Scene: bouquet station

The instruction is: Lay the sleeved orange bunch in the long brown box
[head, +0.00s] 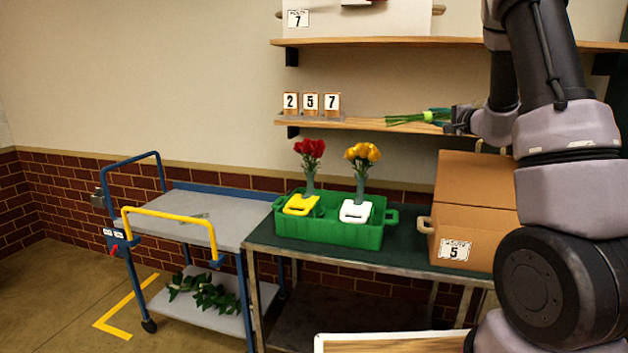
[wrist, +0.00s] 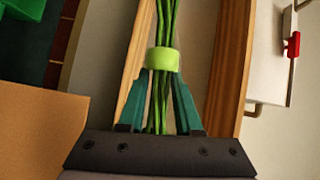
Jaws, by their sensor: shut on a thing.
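My gripper (head: 462,118) is shut on a bunch of green stems (head: 405,119), level with the lower wall shelf. In the wrist view my gripper's teal fingers (wrist: 161,85) close around the stems (wrist: 168,25), just below a light green band (wrist: 163,60). No blossoms of this held bunch show. A bunch of orange-yellow flowers (head: 362,152) stands upright in the green crate (head: 340,233), apart from my gripper. A brown box (head: 436,240) with a number 5 card stands on the table, below and right of my gripper. Its interior is hidden, and my arm covers its right side.
Red flowers (head: 309,148) also stand in the crate. The lower shelf (head: 350,124) carries number blocks 2, 5, 7; a white box (head: 370,18) is on the upper shelf. A grey cart (head: 220,206) stands left. The dark table (head: 405,255) has some bare room between crate and box.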

